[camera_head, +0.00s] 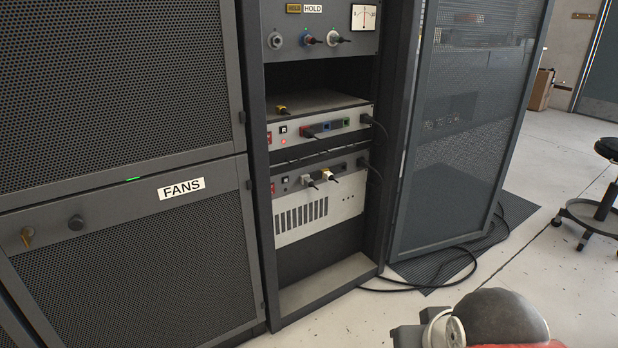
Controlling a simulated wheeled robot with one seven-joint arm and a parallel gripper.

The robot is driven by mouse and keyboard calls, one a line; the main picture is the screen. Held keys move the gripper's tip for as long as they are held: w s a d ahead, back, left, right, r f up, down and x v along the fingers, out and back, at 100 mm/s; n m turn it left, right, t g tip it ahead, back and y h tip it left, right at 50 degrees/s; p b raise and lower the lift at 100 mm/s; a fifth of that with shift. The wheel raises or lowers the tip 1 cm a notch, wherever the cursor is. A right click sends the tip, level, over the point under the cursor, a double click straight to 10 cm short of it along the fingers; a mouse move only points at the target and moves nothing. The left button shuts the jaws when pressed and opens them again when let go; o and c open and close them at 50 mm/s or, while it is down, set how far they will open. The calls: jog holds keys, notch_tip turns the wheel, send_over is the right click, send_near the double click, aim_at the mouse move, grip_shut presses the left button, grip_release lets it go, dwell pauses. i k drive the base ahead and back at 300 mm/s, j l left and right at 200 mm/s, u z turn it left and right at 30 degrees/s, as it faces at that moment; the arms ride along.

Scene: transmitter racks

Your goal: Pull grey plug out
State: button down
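A small grey plug (308,181) sits in the front of the lower rack unit (290,187), in the open middle rack. A cream-yellow plug (327,174) is just to its right, with a short dark lead. A black plug (363,162) with a cable is at the unit's right end. The grey plug appears seated in its socket, though it is small in the picture. A part of my arm shows at the bottom right, well away from the rack. My gripper is not in view.
The upper unit (290,131) carries a dark plug (311,133) and coloured sockets; a yellow plug (282,109) lies above it. A mesh door (465,130) stands open at right. Black cables (440,283) lie on the floor. A stool (597,208) stands far right.

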aim_at(308, 183)
jog(key=i+j, duration=0.9)
jog(key=l+z, duration=0.05)
